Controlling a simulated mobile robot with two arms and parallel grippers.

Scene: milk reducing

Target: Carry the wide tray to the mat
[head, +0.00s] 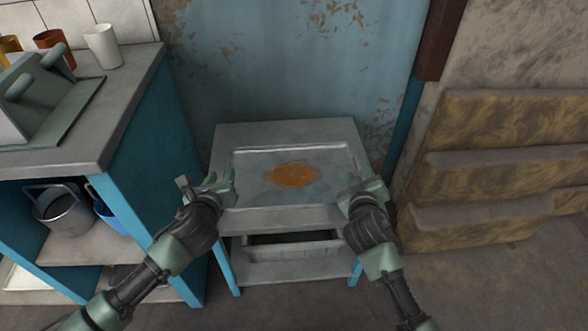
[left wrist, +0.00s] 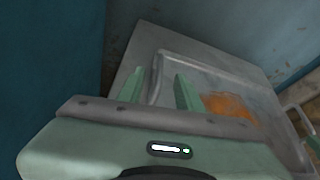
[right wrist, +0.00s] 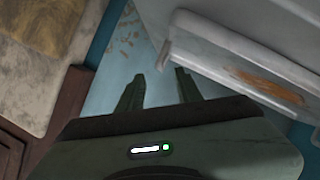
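The wide tray (head: 252,150), shallow and grey with a raised rim, lies flat on a small grey table (head: 290,130). An orange patch (head: 292,173) shows in its middle. My left gripper (head: 222,184) is at the tray's left side; in the left wrist view its fingers (left wrist: 160,74) are apart, with the tray's rim (left wrist: 157,80) appearing between them. My right gripper (head: 358,184) is at the tray's right side; in the right wrist view its fingers (right wrist: 159,74) are apart, with the tray's edge (right wrist: 235,62) just beyond the tips. I cannot identify the mat.
A bin (head: 292,250) sits on the table's lower shelf. At left, a blue cabinet with a grey top (head: 120,115) holds a white cup (head: 102,46), other cups and a device; a metal bucket (head: 62,212) is below. Brown stepped blocks (head: 500,170) stand at right. A wall is behind.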

